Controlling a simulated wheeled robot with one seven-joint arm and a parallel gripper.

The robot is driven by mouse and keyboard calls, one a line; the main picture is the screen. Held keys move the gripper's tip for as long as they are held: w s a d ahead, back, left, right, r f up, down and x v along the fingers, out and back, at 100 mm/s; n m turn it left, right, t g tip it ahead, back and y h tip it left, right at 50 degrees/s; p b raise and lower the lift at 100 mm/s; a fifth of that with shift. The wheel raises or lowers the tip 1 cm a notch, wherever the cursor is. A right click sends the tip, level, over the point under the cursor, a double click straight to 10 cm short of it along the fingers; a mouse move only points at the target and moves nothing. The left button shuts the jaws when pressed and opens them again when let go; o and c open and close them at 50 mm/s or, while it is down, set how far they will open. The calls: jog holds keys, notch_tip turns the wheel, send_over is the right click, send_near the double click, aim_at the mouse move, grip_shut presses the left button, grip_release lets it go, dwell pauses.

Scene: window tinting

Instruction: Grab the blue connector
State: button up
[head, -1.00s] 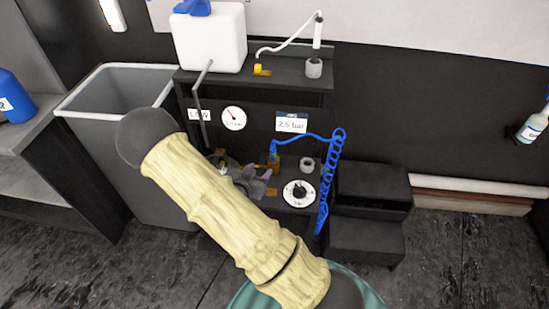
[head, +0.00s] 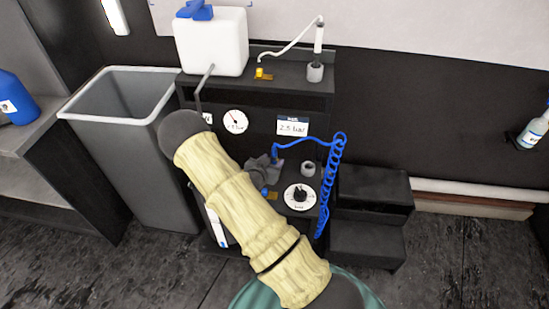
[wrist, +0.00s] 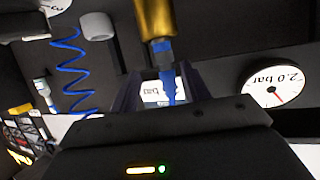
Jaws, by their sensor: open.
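The blue connector (wrist: 160,48) sits on the tip of a brass fitting (wrist: 155,18) in the wrist view, and a blue hose runs from it between my fingers. My gripper (wrist: 162,78) is open, with one finger on each side of the hose just below the connector. I cannot tell whether either finger touches it. In the head view my grey gripper (head: 270,168) is at the front of the black stand and largely hides the connector. Only a blue piece (head: 275,151) at the hose end shows above the gripper.
The coiled blue hose (head: 333,180) hangs at the stand's right edge. A round dial (head: 300,197) and a grey cup (head: 308,168) are right of my gripper. A pressure gauge (head: 235,122) is behind. A grey bin (head: 120,95) stands left and black steps (head: 372,195) right.

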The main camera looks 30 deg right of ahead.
aim_at(273, 157)
jog(key=shift+w+d+f, duration=0.25)
jog(key=shift+w+d, duration=0.1)
jog(key=shift+w+x, duration=0.25)
jog(key=shift+x, duration=2.4)
jog(key=shift+s+a, duration=0.1)
jog(key=shift+a, duration=0.15)
grip_shut()
jog(key=shift+r, duration=0.15)
